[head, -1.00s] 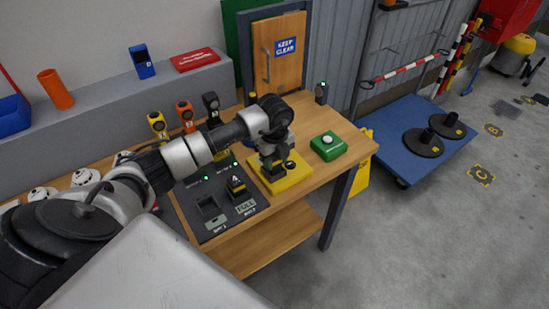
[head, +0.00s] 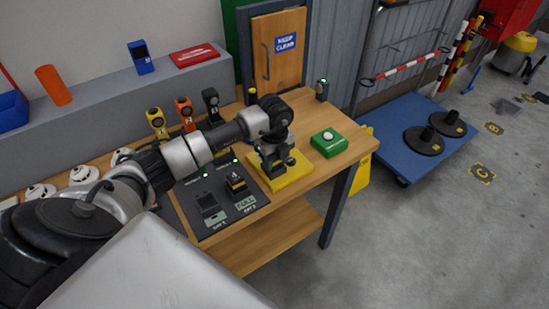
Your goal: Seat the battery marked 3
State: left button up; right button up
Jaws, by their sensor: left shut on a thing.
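My left gripper (head: 272,168) points down over the yellow tray (head: 290,178) on the wooden bench. It is shut on a small dark thing low between its fingers, which appears to be a battery; no mark on it can be read. The dark charger (head: 221,220) lies left of the tray. Its bay 1 (head: 208,203) looks empty. Its bay 2, labelled FULL, holds a battery marked 4 (head: 238,186). My right gripper is not in view.
A green box with a white button (head: 329,142) stands right of the tray. Several torch-like units (head: 184,112) stand behind the charger, and white round detectors (head: 82,175) lie to the left. A blue trolley (head: 405,165) stands beyond the bench.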

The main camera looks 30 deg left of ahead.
pick_arm(q)
jog(key=o, duration=1.5)
jog(key=shift+r+p, duration=2.75)
jog(key=shift+r, duration=0.8)
